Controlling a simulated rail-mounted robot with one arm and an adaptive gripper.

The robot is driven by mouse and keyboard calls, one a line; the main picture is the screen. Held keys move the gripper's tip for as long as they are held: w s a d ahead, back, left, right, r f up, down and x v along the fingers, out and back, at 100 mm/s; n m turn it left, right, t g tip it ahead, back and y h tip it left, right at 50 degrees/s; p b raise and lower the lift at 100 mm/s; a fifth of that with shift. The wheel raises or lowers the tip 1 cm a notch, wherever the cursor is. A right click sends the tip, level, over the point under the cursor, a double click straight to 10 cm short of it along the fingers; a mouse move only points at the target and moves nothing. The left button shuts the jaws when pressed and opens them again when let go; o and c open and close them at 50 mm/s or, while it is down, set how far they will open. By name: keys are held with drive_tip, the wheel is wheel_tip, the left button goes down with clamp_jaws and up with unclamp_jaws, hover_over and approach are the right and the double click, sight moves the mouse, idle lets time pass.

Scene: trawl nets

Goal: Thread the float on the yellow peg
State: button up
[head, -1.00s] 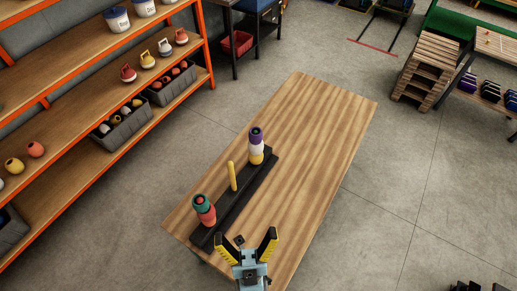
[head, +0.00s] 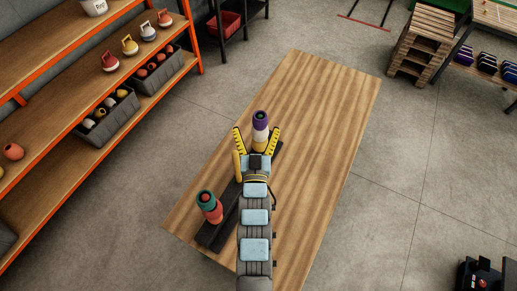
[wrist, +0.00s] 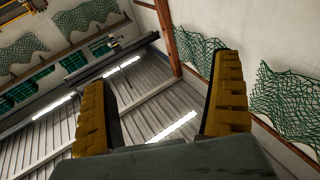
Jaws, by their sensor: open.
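A dark rack (head: 214,233) lies along the left part of the wooden table. The bare yellow peg (head: 237,165) stands at its middle, partly behind my gripper. The far stack has a purple float (head: 260,119) on top, a white float (head: 260,133) beneath and a yellow float low down, partly hidden. In the wrist view, nothing is between the fingers (wrist: 168,100).
The right side of the wooden table (head: 310,150) is clear. An orange-framed shelf (head: 110,110) with floats and grey bins stands at the left. Wooden pallets (head: 420,48) stand on the floor at the far right. The wrist view shows ceiling, lights and green nets (wrist: 285,105).

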wheel_tip(320, 180, down, 9)
drive_tip(key=w+g+b, duration=0.2)
drive_tip(key=g+b, duration=0.1)
drive_tip(key=g, duration=0.3)
approach(260, 122)
drive_tip(key=shift+x, duration=1.35)
drive_tip(key=shift+w+a+f+g+p, duration=0.1)
drive_tip(key=shift+w+g+p, duration=0.1)
drive_tip(key=shift+w, duration=0.15)
drive_tip(key=shift+w+f+g+p, duration=0.1)
drive_tip(key=shift+w+f+p, duration=0.1)
drive_tip(key=shift+w, duration=0.1)
drive_tip(key=shift+w+f, duration=0.4)
drive_tip(key=shift+w, duration=0.25)
drive_tip(key=shift+p+x, duration=0.65)
drive_tip(key=shift+x, duration=3.1)
drive_tip(key=c, duration=1.4)
drive_tip(key=shift+o, duration=0.2)
drive_tip(key=shift+r, duration=0.15)
